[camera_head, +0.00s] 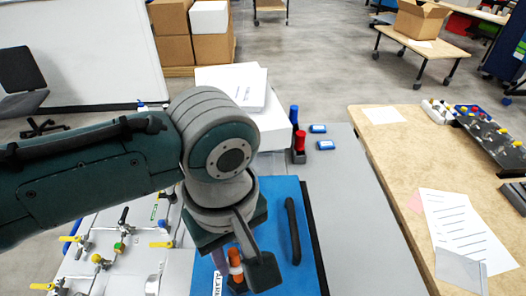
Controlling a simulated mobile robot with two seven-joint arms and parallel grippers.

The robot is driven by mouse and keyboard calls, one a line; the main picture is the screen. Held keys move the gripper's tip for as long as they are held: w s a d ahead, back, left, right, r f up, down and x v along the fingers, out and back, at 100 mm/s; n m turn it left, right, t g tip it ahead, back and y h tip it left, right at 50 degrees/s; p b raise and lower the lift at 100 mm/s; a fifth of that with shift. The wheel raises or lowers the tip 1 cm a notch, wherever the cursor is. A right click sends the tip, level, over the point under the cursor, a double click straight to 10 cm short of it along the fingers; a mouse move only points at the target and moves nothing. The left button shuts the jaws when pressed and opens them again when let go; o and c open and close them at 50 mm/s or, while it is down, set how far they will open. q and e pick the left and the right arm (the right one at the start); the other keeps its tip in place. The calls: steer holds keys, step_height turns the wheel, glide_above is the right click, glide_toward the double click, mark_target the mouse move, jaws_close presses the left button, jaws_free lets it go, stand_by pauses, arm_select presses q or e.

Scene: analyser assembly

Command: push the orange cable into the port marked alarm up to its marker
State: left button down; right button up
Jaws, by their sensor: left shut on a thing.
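My left gripper (244,262) hangs from the left arm over a blue panel (310,264). It is shut on the orange cable (235,258), which is upright and shows as a short orange piece with a pale band. A dark finger covers its right side. The cable's lower end meets a dark fitting near a white label reading "ALAR…" (217,284), cut off by the picture edge. I cannot tell how deep the cable sits in the port. My right gripper is not in view.
A black handle (292,230) stands on the blue panel, right of the gripper. Valves with yellow levers (76,239) fill the bench at left. The grey bench top (362,226) at right is clear.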

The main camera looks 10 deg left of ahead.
mark_target(236, 267)
arm_select(q)
steer(key=shift+f+b, duration=1.5)
steer(key=shift+f, duration=0.65)
steer(key=c, duration=0.5)
jaws_free()
steer(key=shift+r, duration=0.1)
step_height(236, 267, up, 7)
steer(key=p, duration=0.8)
